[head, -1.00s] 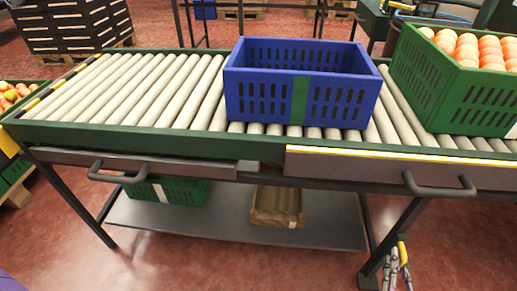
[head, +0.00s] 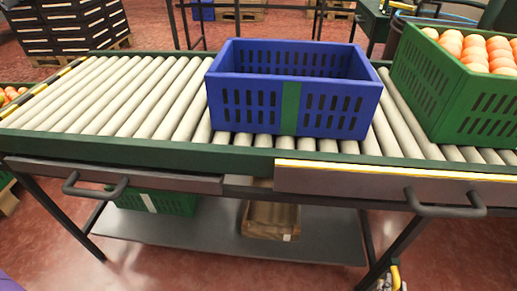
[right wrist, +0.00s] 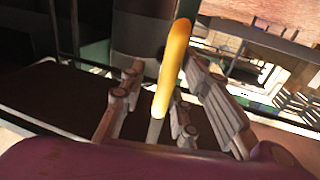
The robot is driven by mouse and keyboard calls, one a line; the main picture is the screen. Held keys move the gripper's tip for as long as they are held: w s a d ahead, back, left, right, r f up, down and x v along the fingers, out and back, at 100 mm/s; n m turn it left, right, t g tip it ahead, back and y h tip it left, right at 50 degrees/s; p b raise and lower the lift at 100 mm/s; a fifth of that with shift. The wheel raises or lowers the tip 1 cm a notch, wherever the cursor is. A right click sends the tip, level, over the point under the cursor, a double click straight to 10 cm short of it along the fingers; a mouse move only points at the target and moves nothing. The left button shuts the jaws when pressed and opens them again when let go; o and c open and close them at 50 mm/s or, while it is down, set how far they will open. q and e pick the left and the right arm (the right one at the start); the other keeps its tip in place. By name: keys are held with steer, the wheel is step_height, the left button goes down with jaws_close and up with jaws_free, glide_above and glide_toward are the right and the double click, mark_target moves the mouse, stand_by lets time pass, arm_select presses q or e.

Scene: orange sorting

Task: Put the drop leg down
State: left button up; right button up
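The drop leg appears as a yellow bar with a pale lower part (right wrist: 172,70) in the right wrist view. In the head view only a short yellow piece (head: 396,277) shows at the bottom edge, by the table's dark right leg. My right gripper (right wrist: 160,108) has its fingers on both sides of the bar, with gaps visible, so it looks open around it. In the head view the right gripper (head: 386,285) is mostly cut off by the bottom edge. My left gripper is not in view.
The roller conveyor (head: 130,95) carries a blue crate (head: 240,103) and a green crate of oranges (head: 430,85). Two drawer-like panels with dark handles (head: 445,205) stick out at the front. A lower shelf (head: 200,240) holds a green crate (head: 165,202) and a brown box (head: 270,220).

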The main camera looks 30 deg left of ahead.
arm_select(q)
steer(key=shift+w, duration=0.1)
arm_select(e)
steer(key=shift+a+r, duration=0.1)
steer(key=shift+a, duration=0.05)
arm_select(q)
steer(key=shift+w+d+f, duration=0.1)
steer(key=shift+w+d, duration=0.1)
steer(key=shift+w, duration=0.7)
arm_select(e)
steer(key=s+d, duration=0.1)
steer(key=s, duration=1)
steer(key=shift+s+d, duration=0.4)
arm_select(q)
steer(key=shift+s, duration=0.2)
